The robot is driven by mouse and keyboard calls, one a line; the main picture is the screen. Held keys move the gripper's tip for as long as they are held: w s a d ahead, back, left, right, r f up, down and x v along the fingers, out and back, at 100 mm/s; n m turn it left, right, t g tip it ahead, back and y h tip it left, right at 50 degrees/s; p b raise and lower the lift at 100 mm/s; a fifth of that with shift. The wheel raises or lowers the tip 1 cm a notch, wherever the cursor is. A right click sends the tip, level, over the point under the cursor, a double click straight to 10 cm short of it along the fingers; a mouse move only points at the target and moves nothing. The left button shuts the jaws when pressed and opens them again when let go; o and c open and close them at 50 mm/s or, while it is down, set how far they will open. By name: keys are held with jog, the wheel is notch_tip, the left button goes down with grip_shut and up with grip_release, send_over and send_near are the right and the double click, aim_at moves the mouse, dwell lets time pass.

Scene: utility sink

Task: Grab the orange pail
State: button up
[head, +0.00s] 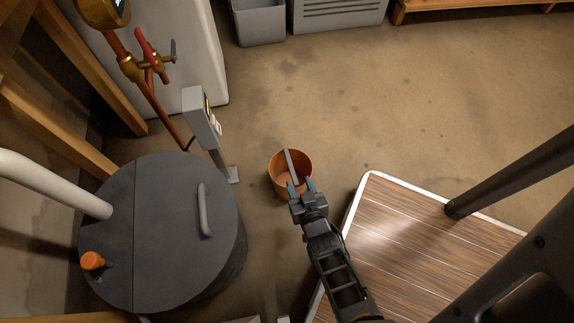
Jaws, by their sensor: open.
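The orange pail (276,163) stands on the concrete floor near the middle of the head view. It is round and open-topped, and a flat grey strip, which looks like its handle, crosses the opening. My gripper (301,186) is at the near rim of the pail, with its blue-tipped fingers apart and overlapping the rim and the lower end of the strip in the picture. I cannot tell whether the fingers touch the pail. The near right part of the pail is hidden behind the gripper.
A dark grey lidded barrel (160,230) stands at left, with a grey post (203,120) beyond it. A wood-topped platform (400,240) with a white edge lies at right. Grey bins (258,22) stand at the back. The floor beyond the pail is clear.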

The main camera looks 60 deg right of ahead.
aim_at(294, 175)
jog(key=shift+f, duration=0.45)
jog(key=shift+w+d+f, duration=0.15)
jog(key=shift+w+f, duration=0.05)
jog(key=shift+w, duration=0.05)
jog(key=b+x, duration=0.2)
jog(key=x, duration=0.4)
jog(key=shift+f+b, duration=0.1)
jog(key=shift+b, duration=0.25)
jog(key=shift+w+d+f, duration=0.1)
jog(key=shift+w+d, duration=0.2)
jog(key=shift+d, duration=0.05)
jog(key=shift+c, duration=0.4)
grip_shut()
